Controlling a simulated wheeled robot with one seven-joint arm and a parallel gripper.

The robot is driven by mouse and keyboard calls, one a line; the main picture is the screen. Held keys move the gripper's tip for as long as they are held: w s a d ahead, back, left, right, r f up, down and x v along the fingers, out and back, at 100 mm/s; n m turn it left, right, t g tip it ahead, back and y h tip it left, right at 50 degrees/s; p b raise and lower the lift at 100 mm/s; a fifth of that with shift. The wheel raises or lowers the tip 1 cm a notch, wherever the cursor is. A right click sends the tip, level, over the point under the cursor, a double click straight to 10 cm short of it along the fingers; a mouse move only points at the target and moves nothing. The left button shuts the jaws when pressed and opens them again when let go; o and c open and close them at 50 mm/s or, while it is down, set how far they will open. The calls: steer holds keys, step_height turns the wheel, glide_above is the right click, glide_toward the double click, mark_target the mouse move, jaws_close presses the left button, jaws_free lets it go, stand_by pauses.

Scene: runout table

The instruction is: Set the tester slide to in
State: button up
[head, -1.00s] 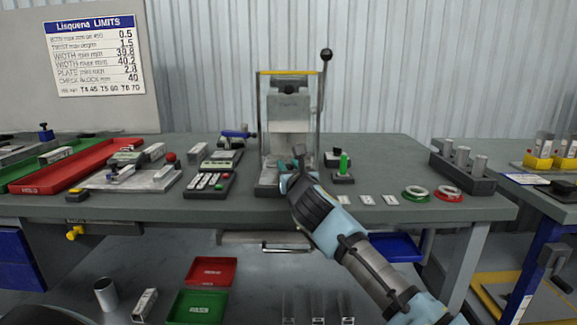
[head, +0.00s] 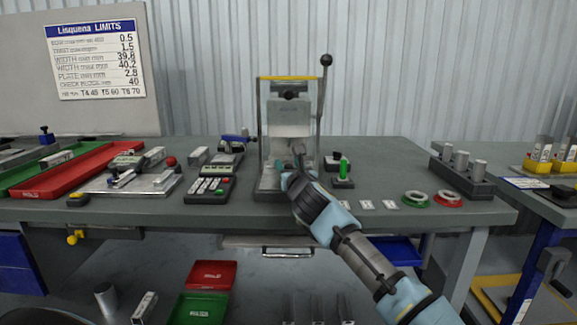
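The tester (head: 289,115) stands at the back middle of the table, a grey upright frame with a yellow top bar and a long side lever ending in a black knob (head: 326,60). My gripper (head: 293,163) is at the front of the tester's base, in front of its lower opening. The slide cannot be made out clearly, as my gripper and wrist cover that part of the base. The fingertips are small and dark against the tester, and I cannot tell whether they are apart or hold anything.
A keypad device (head: 209,189) lies left of the tester, and a green-topped block (head: 344,170) stands right of it. A long red tray (head: 75,168) is at left.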

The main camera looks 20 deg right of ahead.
steer(key=shift+o, duration=0.6)
steer(key=b+v, duration=0.1)
steer(key=v, duration=0.3)
steer(key=b+v, duration=0.1)
steer(key=v, duration=0.1)
steer(key=shift+d+f+b, duration=0.1)
steer(key=shift+f+b, duration=0.2)
steer(key=shift+f, duration=0.05)
steer(key=shift+b, duration=0.6)
steer(key=shift+s+b, duration=0.45)
steer(key=shift+b, duration=0.8)
steer(key=b, duration=0.1)
steer(key=s+b, duration=0.1)
steer(key=b, duration=0.1)
steer(key=shift+s+a, duration=0.1)
steer(key=shift+a, duration=0.2)
steer(key=shift+s+r, duration=0.2)
steer(key=shift+s, duration=0.2)
steer(key=shift+b+v, duration=0.6)
steer(key=shift+v, duration=0.35)
